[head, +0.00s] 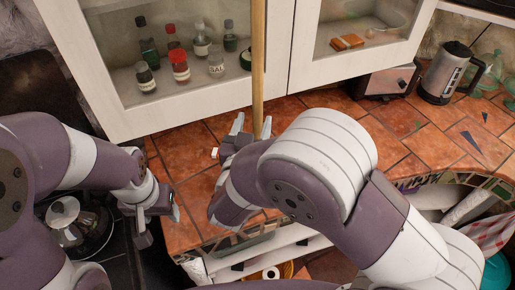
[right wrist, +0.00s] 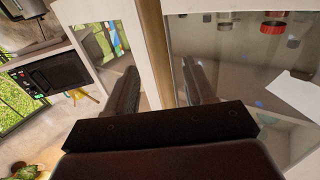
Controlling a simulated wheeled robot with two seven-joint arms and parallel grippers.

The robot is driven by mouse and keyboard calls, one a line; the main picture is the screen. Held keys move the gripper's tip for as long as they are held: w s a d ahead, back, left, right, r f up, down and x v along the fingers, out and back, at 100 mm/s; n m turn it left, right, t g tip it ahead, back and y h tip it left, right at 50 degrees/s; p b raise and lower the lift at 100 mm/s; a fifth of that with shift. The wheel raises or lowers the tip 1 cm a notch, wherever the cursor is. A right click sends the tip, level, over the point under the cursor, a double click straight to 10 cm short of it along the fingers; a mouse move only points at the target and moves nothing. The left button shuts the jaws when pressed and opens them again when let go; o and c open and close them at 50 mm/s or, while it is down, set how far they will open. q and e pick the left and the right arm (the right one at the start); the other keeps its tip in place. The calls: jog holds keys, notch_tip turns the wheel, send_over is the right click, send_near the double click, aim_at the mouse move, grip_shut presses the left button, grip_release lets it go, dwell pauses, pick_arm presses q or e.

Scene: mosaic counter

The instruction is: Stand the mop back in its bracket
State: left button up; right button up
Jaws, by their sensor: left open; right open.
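The mop's wooden handle (head: 258,60) stands upright in front of the white cabinet; its lower part is mostly hidden behind my right arm, and I cannot make out the mop head. My right gripper (head: 252,125) is open, with its fingertips on either side of the handle in the head view. In the right wrist view a tan pole (right wrist: 154,45) shows between the open fingers (right wrist: 160,88); I cannot tell how deep it sits between them. My left gripper (head: 155,214) is open and empty at the counter's left. I cannot make out a bracket.
White glass-door cabinets (head: 275,55) with bottles inside hang above the tiled counter (head: 180,165). A toaster (head: 388,80) and a kettle (head: 446,75) stand at the back right. A moka pot (head: 65,212) sits on the stove beside my left arm.

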aim_at(257, 112)
jog(key=x, duration=0.1)
jog(key=p+x, duration=0.1)
jog(key=x, duration=0.1)
jog(key=p+x, duration=0.1)
jog(key=shift+w+d+r, duration=0.1)
jog(key=shift+w+r, duration=0.1)
jog(key=shift+r, duration=0.15)
jog(key=shift+w+f, duration=0.2)
jog(key=shift+w, duration=0.15)
jog(key=shift+s, duration=0.1)
grip_shut()
jog(key=shift+r, duration=0.15)
dwell(0.4)
